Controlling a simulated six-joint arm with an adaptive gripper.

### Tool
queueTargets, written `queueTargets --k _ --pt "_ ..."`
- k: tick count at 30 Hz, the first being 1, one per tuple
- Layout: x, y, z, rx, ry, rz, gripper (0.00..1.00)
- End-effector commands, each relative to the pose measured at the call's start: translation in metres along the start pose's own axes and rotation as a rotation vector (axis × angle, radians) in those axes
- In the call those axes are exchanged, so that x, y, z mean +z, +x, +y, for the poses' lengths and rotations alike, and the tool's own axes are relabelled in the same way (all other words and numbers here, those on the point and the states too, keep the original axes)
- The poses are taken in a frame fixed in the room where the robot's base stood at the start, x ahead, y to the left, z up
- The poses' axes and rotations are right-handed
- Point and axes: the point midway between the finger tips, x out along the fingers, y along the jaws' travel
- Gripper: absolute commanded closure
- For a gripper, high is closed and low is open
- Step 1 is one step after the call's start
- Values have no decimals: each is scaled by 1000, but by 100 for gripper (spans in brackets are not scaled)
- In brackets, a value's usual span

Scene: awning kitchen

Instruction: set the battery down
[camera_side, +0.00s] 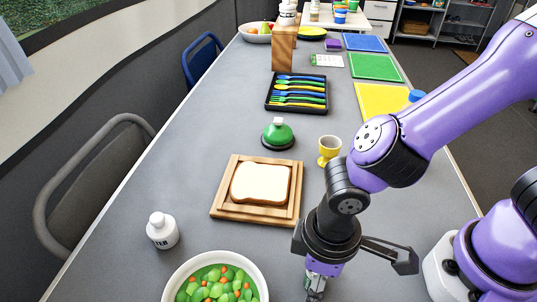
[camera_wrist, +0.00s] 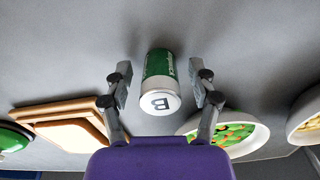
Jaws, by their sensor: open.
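The battery (camera_wrist: 158,68) is a green cylinder with white lettering and a white end marked "B". In the wrist view it is on the grey tabletop, with its white end towards the camera. My gripper (camera_wrist: 160,88) is open, with one finger on each side of the battery and a visible gap to both. In the side view my gripper (camera_side: 316,290) is low over the table at the bottom edge.
A bowl of vegetables (camera_side: 172,290) and a white bottle (camera_side: 162,231) stand to the left. A cutlery tray (camera_side: 268,104) lies farther back.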

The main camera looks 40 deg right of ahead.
Motion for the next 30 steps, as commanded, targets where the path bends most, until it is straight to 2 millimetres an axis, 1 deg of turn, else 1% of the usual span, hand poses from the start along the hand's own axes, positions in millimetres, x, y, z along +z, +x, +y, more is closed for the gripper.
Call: queueTargets --k 2,5,8,15,18,23,26,29,30 --pt "0 -2 0 0 0 1 32" --pt "-1 -11 0 -1 0 5 32" --pt "-1 -30 0 -2 0 8 32" --pt "-1 -86 -1 -2 0 8 32" --pt "0 -104 0 -1 1 5 32" --pt "-1 -121 2 -2 7 7 32" --pt "0 -130 21 -9 64 45 32" --pt "6 -143 64 -13 191 141 32" --pt "11 -148 83 -7 250 187 32"
